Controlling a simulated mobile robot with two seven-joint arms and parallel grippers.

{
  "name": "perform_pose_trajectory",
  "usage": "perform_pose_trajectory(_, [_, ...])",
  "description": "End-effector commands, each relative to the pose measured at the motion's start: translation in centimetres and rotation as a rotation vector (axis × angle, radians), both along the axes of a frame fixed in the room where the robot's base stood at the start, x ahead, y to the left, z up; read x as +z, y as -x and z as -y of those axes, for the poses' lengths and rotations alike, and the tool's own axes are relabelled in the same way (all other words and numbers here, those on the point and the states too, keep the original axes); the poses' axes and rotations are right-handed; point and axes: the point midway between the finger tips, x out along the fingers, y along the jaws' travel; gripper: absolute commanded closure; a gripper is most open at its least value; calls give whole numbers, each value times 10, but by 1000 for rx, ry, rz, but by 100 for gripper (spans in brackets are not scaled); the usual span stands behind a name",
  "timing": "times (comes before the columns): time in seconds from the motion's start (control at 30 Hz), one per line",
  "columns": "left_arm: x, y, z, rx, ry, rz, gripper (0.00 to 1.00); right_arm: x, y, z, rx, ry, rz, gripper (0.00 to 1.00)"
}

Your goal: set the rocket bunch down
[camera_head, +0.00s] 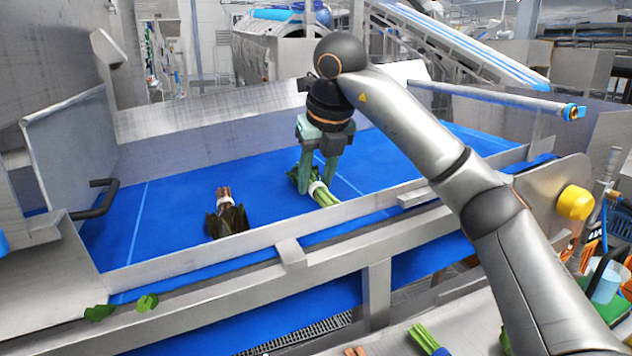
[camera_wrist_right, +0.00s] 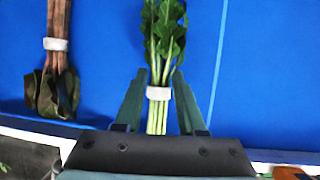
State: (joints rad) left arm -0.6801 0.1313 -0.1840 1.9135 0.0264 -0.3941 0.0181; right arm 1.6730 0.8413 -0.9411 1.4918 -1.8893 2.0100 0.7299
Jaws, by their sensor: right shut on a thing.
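The rocket bunch (camera_head: 325,194) has green leaves, pale stems and a white band. My right gripper (camera_head: 318,180) points down over the blue belt (camera_head: 170,215) and is shut on this bunch. In the right wrist view the bunch (camera_wrist_right: 163,35) lies between the two green fingers (camera_wrist_right: 158,95), which sit on either side of the band. Its leaves point away from the wrist and its stems toward it. The bunch is at belt level or just above; I cannot tell whether it touches. My left gripper is not in view.
A dark-leaved bunch with reddish stems (camera_head: 228,215) lies on the belt to the left; it also shows in the wrist view (camera_wrist_right: 56,85). A metal side rail (camera_head: 240,243) edges the belt in front. Loose leaves (camera_head: 147,302) lie on the front ledge. The belt between the bunches is clear.

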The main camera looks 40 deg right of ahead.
Motion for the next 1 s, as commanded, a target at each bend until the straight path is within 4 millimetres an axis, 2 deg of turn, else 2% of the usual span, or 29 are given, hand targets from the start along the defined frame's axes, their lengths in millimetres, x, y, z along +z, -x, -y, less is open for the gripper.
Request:
perform_pose_trajectory(0.33, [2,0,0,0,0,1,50,-7,0,0,0,0,1,100])
perform_pose_trajectory(0.37, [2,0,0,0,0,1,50,-7,0,0,0,0,1,59])
perform_pose_trajectory(0.4, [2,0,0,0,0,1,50,-7,0,0,0,0,1,54])
perform_pose_trajectory(0.67, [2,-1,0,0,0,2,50,-7,0,0,1,1,1,25])
perform_pose_trajectory(1.0, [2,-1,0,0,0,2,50,-4,1,0,1,0,3,25])
